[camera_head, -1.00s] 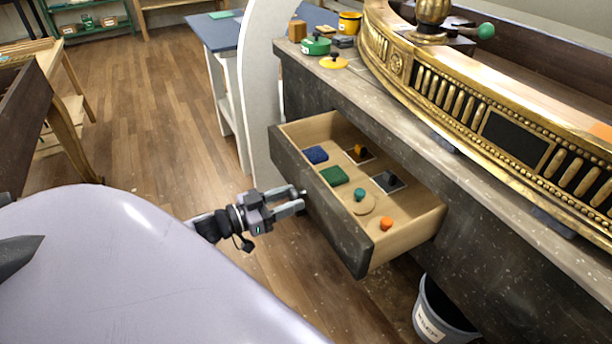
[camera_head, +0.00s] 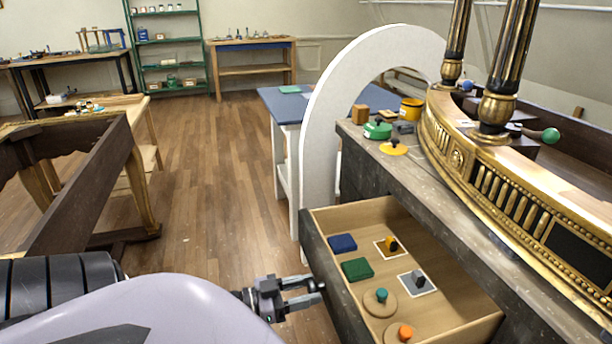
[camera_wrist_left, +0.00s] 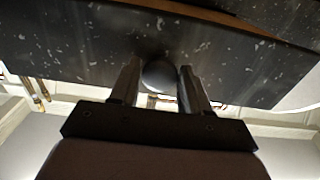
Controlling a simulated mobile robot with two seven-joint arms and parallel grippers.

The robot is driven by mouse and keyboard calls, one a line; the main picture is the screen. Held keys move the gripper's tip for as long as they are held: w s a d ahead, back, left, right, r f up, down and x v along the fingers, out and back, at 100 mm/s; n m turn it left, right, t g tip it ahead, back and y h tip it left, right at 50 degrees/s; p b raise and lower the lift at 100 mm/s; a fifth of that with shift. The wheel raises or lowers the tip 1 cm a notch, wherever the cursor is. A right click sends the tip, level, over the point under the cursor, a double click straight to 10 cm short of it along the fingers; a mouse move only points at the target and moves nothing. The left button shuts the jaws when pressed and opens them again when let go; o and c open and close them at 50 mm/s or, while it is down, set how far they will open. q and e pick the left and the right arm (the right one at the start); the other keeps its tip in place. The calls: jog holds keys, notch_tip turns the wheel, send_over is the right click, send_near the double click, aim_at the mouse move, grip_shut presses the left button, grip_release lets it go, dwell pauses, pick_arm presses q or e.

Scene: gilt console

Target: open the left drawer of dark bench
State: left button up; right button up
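The left drawer (camera_head: 452,335) of the dark bench (camera_head: 440,205) is pulled well out, its pale wooden inside in plain view. It holds a blue block, a green block, pieces with yellow and grey knobs on white squares, and round pieces with teal and orange knobs. My left gripper (camera_head: 317,291) is at the outside of the drawer's dark front. In the left wrist view, its two fingers stand on either side of a round dark knob (camera_wrist_left: 158,75) on that front, appearing to touch it. My right gripper is not in view.
A white arch (camera_head: 325,130) stands by the bench's left end. A gilt console piece (camera_head: 490,185) sits on the bench, with a green pot (camera_head: 378,130) and yellow mug (camera_head: 411,109) nearby. A dark wooden frame (camera_head: 85,190) stands at left. The floor (camera_head: 210,190) between is clear.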

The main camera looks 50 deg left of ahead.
pick_arm(q)
jog(key=shift+o, duration=1.1)
jog(key=v, duration=0.7)
jog(key=s+d+n+g+y+p, duration=0.1)
jog(key=d+g+y+p, duration=0.1)
jog(key=d, duration=1)
jog(key=s+d+f+n+g+y+p, duration=0.1)
jog(key=d+g+p, duration=0.3)
jog(key=d, duration=0.8)
jog(key=shift+s+f+y+p, duration=0.15)
jog(key=shift+s+y+p, duration=0.2)
jog(key=shift+y, duration=0.45)
